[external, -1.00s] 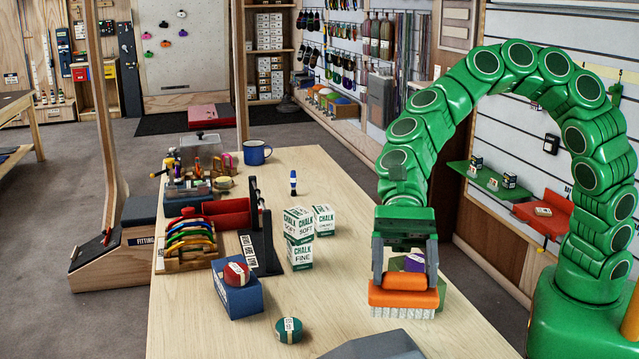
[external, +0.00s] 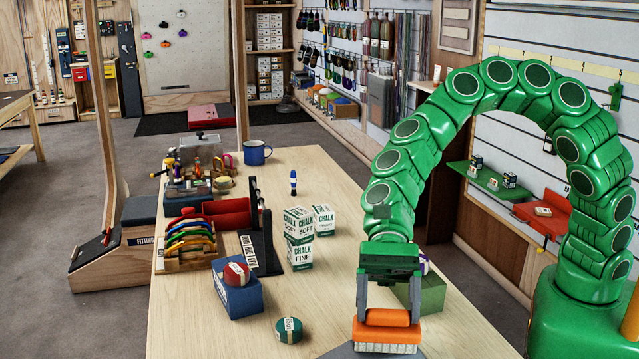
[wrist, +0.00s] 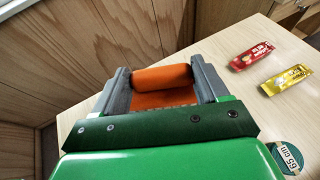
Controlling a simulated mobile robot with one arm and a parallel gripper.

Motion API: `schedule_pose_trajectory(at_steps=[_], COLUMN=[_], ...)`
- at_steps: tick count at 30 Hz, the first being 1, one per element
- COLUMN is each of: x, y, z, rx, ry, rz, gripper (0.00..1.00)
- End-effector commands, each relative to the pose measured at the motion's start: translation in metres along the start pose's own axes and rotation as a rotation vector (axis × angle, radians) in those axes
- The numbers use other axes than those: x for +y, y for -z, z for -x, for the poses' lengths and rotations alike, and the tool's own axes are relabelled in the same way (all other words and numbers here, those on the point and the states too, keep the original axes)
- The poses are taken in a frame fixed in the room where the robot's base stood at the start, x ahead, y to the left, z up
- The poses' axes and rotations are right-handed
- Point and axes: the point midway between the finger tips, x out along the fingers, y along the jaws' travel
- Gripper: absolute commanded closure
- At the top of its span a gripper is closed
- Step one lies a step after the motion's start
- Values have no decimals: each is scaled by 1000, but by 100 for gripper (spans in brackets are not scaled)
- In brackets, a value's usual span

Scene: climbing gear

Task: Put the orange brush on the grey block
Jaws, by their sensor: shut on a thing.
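The orange brush (external: 386,335) has a rounded orange handle and pale bristles that point down. My gripper (external: 388,317) is shut on the brush's handle, one finger at each end, in the external view. The wrist view shows the orange brush (wrist: 162,78) between the fingers of my gripper (wrist: 160,88). The grey block (external: 343,353) shows only as a sliver at the bottom edge of the external view, left of the bristles. I do not make out the grey block in the wrist view.
A green box (external: 432,294) stands just behind my gripper. Chalk boxes (external: 299,240) stand farther back. Red (wrist: 252,55) and yellow (wrist: 286,80) packets lie on the table.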

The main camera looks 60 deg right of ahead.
Motion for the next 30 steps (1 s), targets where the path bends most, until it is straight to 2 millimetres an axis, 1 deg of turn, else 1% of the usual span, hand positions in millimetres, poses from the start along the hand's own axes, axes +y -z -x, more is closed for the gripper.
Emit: schedule_pose_trajectory(at_steps=[5, 6, 10, 21, 26, 30], x=[0, 0, 0, 0, -2, -1], y=[3, 2, 2, -1, 0, 0], z=[-1, -1, -1, 1, 15, 32], rx=[0, 0, 0, 0, 0, -1], ry=[0, 0, 0, 1, 5, 5], rz=[-1, 0, 0, 0, 0, 0], gripper=[58, 20, 1, 1, 1, 1])
